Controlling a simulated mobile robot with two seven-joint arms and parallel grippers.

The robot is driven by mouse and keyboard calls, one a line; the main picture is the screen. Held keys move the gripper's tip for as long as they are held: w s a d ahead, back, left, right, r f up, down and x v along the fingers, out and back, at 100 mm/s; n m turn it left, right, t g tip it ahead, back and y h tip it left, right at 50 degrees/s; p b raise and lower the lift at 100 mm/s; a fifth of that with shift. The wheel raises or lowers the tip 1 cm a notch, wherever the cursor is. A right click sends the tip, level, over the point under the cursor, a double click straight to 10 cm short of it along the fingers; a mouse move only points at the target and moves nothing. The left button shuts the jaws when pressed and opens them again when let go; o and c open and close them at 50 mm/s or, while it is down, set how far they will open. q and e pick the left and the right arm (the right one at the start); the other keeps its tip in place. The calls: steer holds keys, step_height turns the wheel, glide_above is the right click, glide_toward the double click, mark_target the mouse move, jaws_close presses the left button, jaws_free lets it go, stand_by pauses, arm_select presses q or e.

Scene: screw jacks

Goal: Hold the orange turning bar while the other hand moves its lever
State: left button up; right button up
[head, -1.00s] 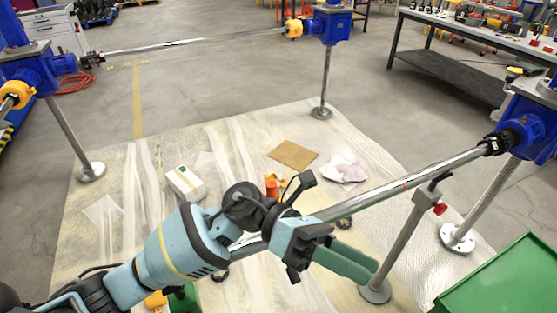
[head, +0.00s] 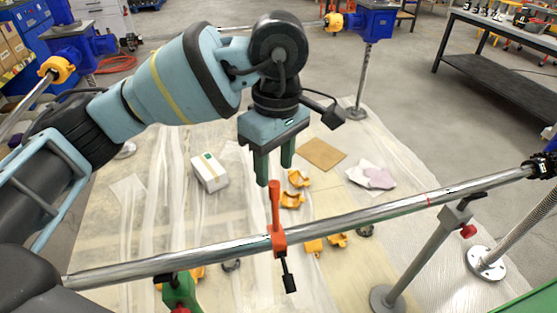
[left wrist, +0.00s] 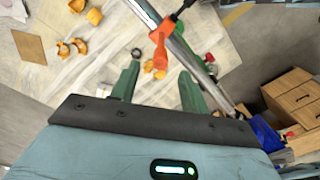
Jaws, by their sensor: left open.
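The orange turning bar (head: 277,218) sits on the long steel shaft (head: 370,216), its handle pointing up. A thin black lever (head: 288,275) with a dark end hangs from its underside. My left gripper (head: 275,172) is open, its two green fingers pointing down just above the top of the bar's handle, with nothing between them that I can make out. In the left wrist view the bar (left wrist: 160,48) lies just ahead of the open fingers (left wrist: 160,68), apparently apart from them. My right gripper is not in view.
A grey support post (head: 428,250) with a red knob stands under the shaft at right. A green support (head: 180,290) shows at lower left. Yellow clamp parts (head: 293,198), a white box (head: 209,173) and cardboard (head: 322,154) lie on the floor sheet. A workbench (head: 500,60) stands behind.

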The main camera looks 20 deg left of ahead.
mark_target(274, 195)
arm_select(q)
steer(key=shift+f, duration=0.45)
steer(key=f, duration=0.6)
steer(key=shift+s+f, duration=0.2)
steer(key=shift+f, duration=0.3)
jaws_close()
stand_by(0.5)
